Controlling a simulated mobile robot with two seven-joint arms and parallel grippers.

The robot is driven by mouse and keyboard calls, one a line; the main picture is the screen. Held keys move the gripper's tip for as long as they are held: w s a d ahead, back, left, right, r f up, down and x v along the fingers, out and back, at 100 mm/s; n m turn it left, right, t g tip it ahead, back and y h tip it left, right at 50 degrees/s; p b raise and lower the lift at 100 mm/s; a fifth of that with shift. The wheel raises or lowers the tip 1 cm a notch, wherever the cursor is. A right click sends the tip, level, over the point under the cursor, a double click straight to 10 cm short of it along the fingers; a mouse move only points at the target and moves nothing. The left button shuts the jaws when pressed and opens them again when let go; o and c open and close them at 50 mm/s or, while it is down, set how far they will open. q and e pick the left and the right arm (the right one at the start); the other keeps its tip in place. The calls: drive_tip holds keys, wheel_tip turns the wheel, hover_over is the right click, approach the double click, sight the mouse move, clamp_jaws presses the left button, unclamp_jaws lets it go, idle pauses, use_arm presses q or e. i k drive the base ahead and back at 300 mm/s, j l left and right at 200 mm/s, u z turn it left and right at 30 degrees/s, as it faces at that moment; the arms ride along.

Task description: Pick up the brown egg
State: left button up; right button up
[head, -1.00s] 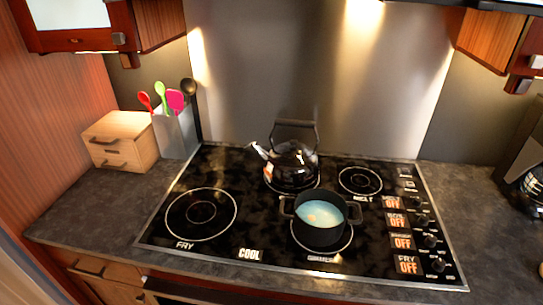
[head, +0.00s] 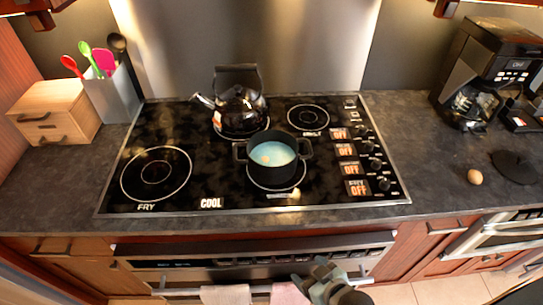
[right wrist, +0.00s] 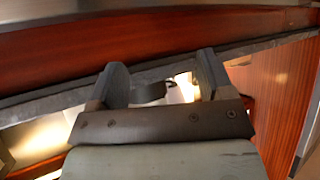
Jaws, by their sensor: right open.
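The brown egg (head: 475,177) lies on the dark countertop to the right of the cooktop in the head view, beside a black round mat. The egg is not seen in the right wrist view. My left gripper is not in view.
A black pot (head: 272,162) with pale liquid and a small round thing in it stands on the cooktop (head: 205,188). A kettle (head: 239,112) is behind it. A coffee maker (head: 490,75) stands behind the egg. The counter around the egg (head: 430,185) is mostly clear.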

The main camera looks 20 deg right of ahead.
sight(474, 178)
drive_tip(key=k+z, duration=0.1)
drive_tip(key=z, duration=0.4)
drive_tip(key=k+j+z, duration=0.1)
drive_tip(key=z, duration=0.4)
drive_tip(key=k+z, duration=0.1)
drive_tip(key=z, duration=0.35)
drive_tip(key=k+z, duration=0.1)
drive_tip(key=z, duration=0.4)
drive_tip(key=u, duration=1.3)
drive_tip(key=z, duration=1.4)
drive_tip(key=i+l, duration=0.2)
drive_tip(key=i+l+u, duration=0.1)
drive_tip(key=l, duration=0.3)
drive_tip(key=i, duration=0.1)
